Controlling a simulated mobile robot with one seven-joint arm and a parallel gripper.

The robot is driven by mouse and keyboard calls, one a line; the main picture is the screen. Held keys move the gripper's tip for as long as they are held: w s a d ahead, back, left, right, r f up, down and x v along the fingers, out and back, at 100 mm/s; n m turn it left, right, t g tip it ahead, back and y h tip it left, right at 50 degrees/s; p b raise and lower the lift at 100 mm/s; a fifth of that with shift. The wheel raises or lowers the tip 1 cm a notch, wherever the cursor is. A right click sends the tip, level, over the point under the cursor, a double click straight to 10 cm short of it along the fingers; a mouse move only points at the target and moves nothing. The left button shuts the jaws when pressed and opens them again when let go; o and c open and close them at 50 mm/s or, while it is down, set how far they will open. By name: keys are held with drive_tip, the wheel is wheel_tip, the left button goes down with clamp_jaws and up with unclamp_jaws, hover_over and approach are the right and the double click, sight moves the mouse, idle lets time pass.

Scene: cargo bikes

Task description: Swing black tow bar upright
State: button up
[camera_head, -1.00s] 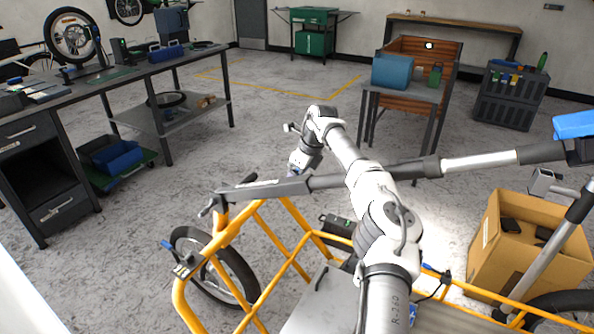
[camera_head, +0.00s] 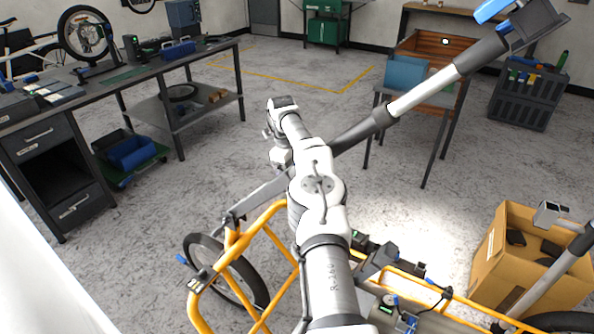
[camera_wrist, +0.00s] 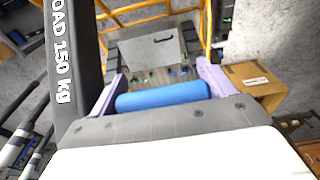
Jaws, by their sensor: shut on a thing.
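In the wrist view, the bar's dark plate (camera_wrist: 68,60) reads "LOAD 150 kg". My gripper (camera_wrist: 163,88) is shut on a blue cylindrical grip (camera_wrist: 163,96) beside that plate, between purple fingers. In the head view, my arm hides the grip.
The yellow cargo bike frame (camera_head: 283,251) stands below the bar. An open cardboard box (camera_head: 491,262) is at the right. A workbench (camera_head: 102,84) stands at the left, and a small table with a blue bin (camera_head: 406,74) behind the bar. Floor between them is clear.

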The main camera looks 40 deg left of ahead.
drive_tip(key=shift+s+a, duration=0.1)
drive_tip(key=o, duration=1.1)
wheel_tip(320, 180, up, 12)
drive_tip(key=a, duration=0.1)
drive_tip(key=shift+a, duration=0.3)
drive_tip(key=shift+f, duration=0.1)
